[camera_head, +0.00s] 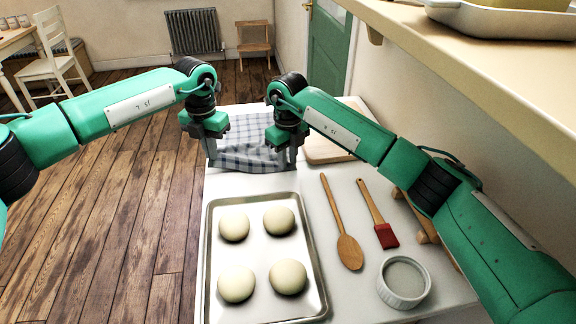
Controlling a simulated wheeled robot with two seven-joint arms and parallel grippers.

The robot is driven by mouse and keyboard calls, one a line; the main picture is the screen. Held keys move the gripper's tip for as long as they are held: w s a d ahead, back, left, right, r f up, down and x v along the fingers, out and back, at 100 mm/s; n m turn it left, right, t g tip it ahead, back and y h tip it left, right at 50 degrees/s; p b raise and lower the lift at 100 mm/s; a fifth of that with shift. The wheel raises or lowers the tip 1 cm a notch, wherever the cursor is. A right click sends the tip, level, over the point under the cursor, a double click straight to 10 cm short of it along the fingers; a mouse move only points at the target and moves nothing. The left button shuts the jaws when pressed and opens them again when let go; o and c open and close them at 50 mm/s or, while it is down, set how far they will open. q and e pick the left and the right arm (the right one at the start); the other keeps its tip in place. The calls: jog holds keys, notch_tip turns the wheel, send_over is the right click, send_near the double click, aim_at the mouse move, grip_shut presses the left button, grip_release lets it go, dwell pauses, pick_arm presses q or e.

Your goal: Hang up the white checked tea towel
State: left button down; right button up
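The white tea towel with blue-grey checks (246,153) is at the far end of the white counter, rumpled, between my two grippers. My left gripper (211,150) points down at the towel's left edge. My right gripper (287,157) points down at its right edge, with its fingertips close to the cloth. I cannot tell whether either gripper pinches the cloth, as the fingers are small and partly hidden. No hook or rail for the towel can be made out.
A baking tray (210,272) with several dough balls stands in front of the towel. A wooden spoon (349,250), a red brush (385,234) and a white ramekin (404,283) lie to the right. A wooden board (322,151) is behind my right arm. A shelf (480,75) overhangs the right side.

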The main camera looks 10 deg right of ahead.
jog(key=shift+f, duration=0.1)
grip_shut()
jog(key=shift+r, duration=2.55)
pick_arm(q)
jog(key=c, duration=1.6)
grip_release()
